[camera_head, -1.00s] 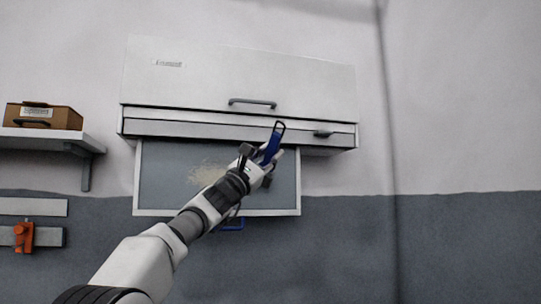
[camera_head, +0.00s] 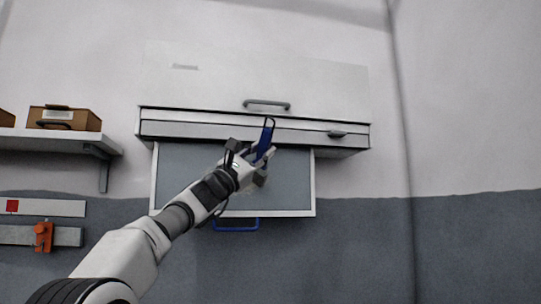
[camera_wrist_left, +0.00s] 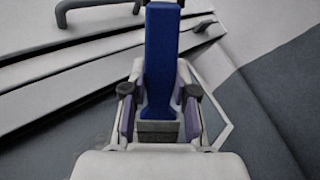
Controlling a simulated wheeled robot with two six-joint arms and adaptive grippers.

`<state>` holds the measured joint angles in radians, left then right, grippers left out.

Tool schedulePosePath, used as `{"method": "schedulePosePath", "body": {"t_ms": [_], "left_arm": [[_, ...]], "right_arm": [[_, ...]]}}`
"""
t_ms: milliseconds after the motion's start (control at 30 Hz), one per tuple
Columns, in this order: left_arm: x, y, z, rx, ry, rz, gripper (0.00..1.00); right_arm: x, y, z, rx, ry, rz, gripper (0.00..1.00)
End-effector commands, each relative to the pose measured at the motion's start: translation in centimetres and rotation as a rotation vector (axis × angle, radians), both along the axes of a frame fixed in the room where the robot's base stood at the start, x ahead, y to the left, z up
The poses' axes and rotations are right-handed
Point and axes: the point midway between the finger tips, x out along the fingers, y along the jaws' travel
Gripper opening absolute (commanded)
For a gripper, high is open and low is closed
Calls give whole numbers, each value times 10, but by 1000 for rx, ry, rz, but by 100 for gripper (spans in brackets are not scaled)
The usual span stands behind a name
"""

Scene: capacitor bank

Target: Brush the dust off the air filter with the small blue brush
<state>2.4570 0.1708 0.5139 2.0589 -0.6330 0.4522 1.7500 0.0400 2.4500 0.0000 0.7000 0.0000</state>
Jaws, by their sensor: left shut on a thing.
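The air filter (camera_head: 185,170) is a grey panel in a light frame, hanging below the white cabinet, with a blue handle (camera_head: 236,228) at its lower edge. No dust patch shows on its visible face; part of it is hidden behind my arm. My left gripper (camera_head: 258,163) is in front of the filter's upper right part. It is shut on the small blue brush (camera_head: 264,141), whose blue handle with a dark loop points up. In the left wrist view the brush (camera_wrist_left: 161,60) stands between the fingers, with a dark grey block at its lower end. My right gripper is not in view.
The white cabinet (camera_head: 250,75) has a grey handle (camera_head: 267,104) and a small latch at its lower right. At left, a shelf (camera_head: 50,140) carries a brown box (camera_head: 64,118). Below it, an orange clamp-like object (camera_head: 43,236) is on a wall rail. The right wall is clear.

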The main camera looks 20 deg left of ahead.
Motion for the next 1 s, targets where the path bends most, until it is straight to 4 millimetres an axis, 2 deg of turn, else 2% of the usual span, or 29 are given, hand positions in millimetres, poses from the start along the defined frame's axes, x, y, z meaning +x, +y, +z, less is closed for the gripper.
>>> {"method": "schedulePosePath", "body": {"t_ms": [333,700,1000], "left_arm": [[-1,4,-1,0,2,2,0],[-19,27,-4,0,2,3,0],[-20,29,-3,0,2,2,0]], "right_arm": [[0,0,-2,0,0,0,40],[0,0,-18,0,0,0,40],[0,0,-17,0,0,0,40]]}}
